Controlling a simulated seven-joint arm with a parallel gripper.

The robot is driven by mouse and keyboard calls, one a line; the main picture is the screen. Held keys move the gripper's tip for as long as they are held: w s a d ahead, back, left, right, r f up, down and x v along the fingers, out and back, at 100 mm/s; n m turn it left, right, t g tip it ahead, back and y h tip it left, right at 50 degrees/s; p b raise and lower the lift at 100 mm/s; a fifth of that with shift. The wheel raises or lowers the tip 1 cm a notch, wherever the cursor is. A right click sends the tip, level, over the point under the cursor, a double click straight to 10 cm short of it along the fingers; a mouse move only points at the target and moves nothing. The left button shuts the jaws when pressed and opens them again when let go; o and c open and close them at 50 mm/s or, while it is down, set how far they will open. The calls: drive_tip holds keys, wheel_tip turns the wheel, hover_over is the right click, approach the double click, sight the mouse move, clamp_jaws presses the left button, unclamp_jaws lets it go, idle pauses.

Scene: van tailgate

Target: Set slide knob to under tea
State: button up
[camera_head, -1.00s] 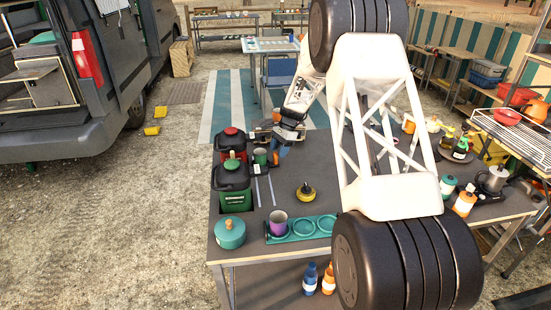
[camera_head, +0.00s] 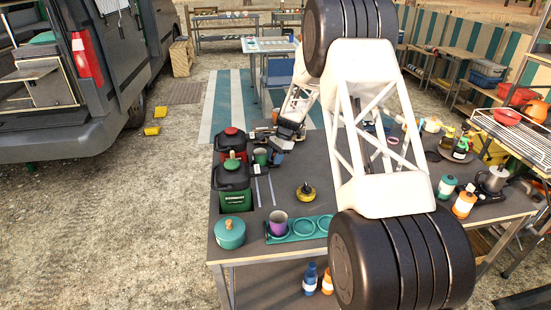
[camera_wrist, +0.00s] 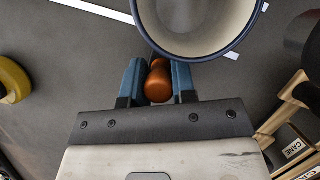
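In the wrist view, the orange two-lobed knob (camera_wrist: 158,86) stands between the blue fingers of my gripper (camera_wrist: 158,80). The fingers press close on both its sides, with no clear gap. In the head view my gripper (camera_head: 278,150) is low over the far left of the table, and the knob is largely hidden there. Pale straight strips (camera_head: 257,190) run along the tabletop in front of it. A wooden holder (camera_wrist: 292,150) beside my gripper carries a label reading CANE. No label reading tea can be made out.
A yellow round object (camera_head: 306,193) sits right of the strips.

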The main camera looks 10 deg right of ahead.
clamp_jaws()
drive_tip(key=shift+w, duration=1.9)
drive_tip(key=o, duration=0.7)
unclamp_jaws()
drive_tip(key=shift+w, duration=0.1)
drive_tip(key=shift+o, duration=0.2)
drive_tip(key=shift+r, duration=0.1)
drive_tip(key=v, duration=0.7)
drive_tip(key=shift+d+r, duration=0.15)
drive_tip(key=shift+r, duration=0.1)
